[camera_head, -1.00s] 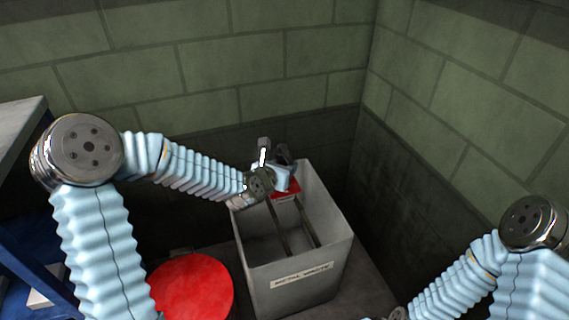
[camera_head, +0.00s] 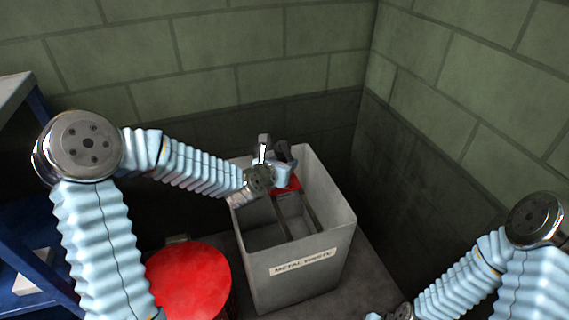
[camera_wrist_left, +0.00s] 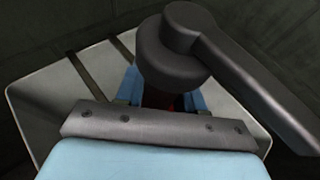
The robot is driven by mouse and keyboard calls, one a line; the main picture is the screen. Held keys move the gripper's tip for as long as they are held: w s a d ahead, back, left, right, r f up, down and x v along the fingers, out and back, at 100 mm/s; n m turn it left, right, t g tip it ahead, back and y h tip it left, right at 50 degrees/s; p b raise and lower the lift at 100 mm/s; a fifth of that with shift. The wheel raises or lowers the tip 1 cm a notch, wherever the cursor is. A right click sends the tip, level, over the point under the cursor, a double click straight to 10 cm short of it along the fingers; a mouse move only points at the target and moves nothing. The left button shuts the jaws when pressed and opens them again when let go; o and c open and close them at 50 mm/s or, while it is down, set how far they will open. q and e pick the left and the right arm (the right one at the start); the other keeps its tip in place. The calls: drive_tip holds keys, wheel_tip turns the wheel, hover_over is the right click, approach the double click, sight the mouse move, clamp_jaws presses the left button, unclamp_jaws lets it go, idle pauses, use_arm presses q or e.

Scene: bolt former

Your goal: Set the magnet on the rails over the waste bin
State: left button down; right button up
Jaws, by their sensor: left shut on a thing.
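The magnet (camera_head: 292,186) shows as a small red piece under my left gripper (camera_head: 284,176), above the back part of the waste bin's opening. My left gripper is shut on it. In the left wrist view, the blue fingers flank a dark round part with a long dark handle, and a little red shows below. The two dark rails (camera_head: 311,213) run from back to front across the grey bin (camera_head: 300,275), labelled METAL WASTE. I cannot tell whether the magnet touches the rails; the fingers hide the contact.
A red round top (camera_head: 190,280) stands left of the bin, close under my left arm. A blue shelf (camera_head: 30,240) is at the far left. Block walls (camera_head: 300,60) meet in a corner behind the bin. The floor right of the bin is clear.

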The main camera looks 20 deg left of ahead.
use_arm(q)
drive_tip(key=shift+r, duration=0.1)
drive_tip(key=c, duration=0.9)
unclamp_jaws()
drive_tip(key=shift+o, duration=1.4)
drive_tip(key=shift+s, duration=0.1)
